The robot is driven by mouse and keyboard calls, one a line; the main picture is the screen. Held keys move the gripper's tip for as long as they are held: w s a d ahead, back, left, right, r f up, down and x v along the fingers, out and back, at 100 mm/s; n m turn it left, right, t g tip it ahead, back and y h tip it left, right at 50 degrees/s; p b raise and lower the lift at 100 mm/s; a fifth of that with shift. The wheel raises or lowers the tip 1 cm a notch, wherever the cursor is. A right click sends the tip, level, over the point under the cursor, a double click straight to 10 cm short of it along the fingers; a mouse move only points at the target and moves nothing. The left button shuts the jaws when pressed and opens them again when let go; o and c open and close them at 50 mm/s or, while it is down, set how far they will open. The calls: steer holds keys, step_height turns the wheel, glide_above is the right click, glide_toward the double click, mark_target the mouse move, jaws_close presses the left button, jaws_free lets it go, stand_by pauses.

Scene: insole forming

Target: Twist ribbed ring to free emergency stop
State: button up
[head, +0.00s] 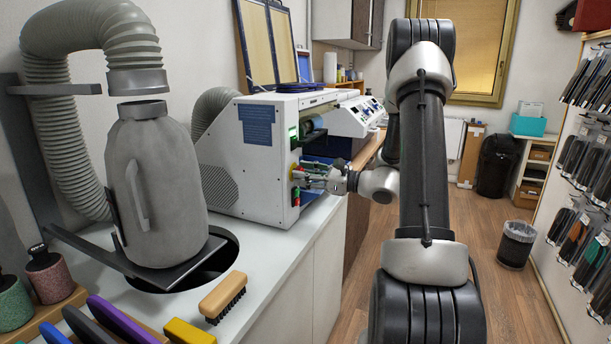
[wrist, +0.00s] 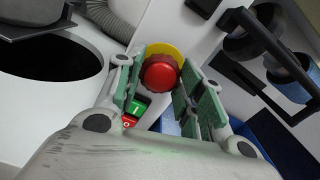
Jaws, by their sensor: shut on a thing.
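The emergency stop is a round red knob (wrist: 160,74) on a yellow backing plate (wrist: 165,50), mounted on the side of the white machine (head: 228,150). In the wrist view the knob lies between the green-padded fingers of my gripper (wrist: 162,82). The gripper is shut on it, one finger on each side.
A green and red rocker switch (wrist: 136,111) sits close to the left finger. Black-rimmed rollers (wrist: 255,45) stick out at the upper right in the wrist view. A grey extraction canister (head: 155,185) and a wooden brush (head: 222,297) stand on the white counter (head: 275,250).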

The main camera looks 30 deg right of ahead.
steer(key=m, duration=0.5)
steer(key=shift+m, duration=0.4)
steer(key=shift+s+d, duration=0.2)
steer(key=shift+s, duration=0.05)
steer(key=o, duration=0.9)
steer(key=shift+v, duration=4.5)
